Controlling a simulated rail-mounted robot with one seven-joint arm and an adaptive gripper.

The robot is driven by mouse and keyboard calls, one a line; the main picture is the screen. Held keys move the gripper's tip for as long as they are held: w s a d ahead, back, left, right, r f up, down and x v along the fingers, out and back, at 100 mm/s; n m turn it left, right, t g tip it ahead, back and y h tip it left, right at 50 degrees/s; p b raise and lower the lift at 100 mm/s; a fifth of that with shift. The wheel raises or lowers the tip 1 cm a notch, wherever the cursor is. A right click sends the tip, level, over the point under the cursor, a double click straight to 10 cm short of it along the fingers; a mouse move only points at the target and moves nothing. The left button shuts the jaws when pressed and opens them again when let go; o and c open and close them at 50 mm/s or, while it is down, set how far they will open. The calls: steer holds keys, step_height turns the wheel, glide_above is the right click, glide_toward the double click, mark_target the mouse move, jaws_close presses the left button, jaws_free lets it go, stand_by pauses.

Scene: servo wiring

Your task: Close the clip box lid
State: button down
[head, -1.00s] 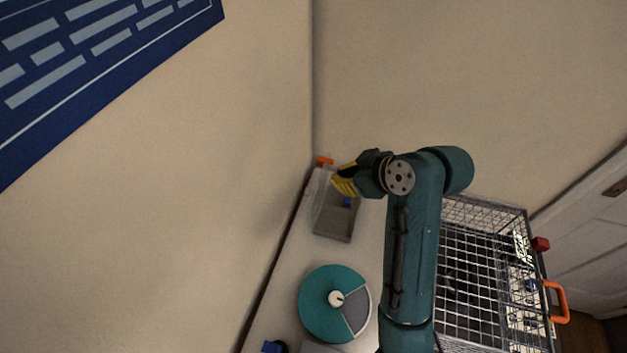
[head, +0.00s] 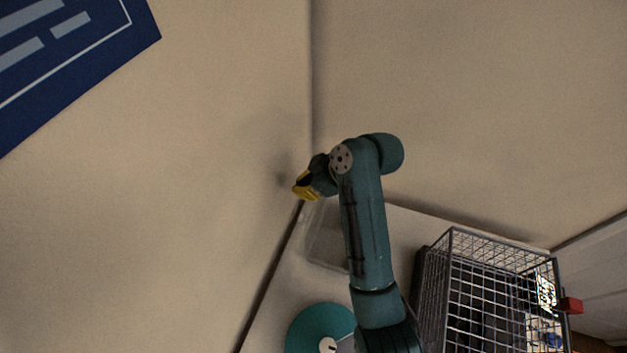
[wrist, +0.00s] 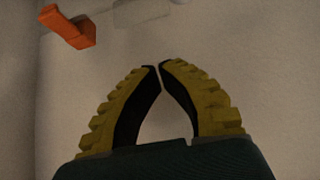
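The clip box (head: 322,245) stands at the far end of the counter by the wall corner, partly hidden behind my arm. It looks pale and blurred, as if under a see-through lid, but I cannot tell whether the lid is fully down. My gripper (head: 300,192) is beyond the box's far left corner, close to the left wall. In the wrist view, its yellow fingers (wrist: 160,67) meet at the tips with nothing between them. An orange tab (wrist: 70,27) and a pale clear edge (wrist: 140,11) lie beyond the fingertips at upper left, apart from them.
A teal round tray (head: 313,328) sits nearer on the counter. A wire cage (head: 490,290) with a red block (head: 571,306) at its side stands to the right. Walls close in behind and to the left of the box.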

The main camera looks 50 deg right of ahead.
steer(key=x, duration=0.3)
steer(key=shift+f, duration=0.25)
steer(key=s, duration=0.1)
steer(key=s+d, duration=0.1)
steer(key=s, duration=0.1)
steer(key=shift+s+d+r, duration=0.1)
steer(key=shift+s+d, duration=0.05)
steer(key=shift+s, duration=0.15)
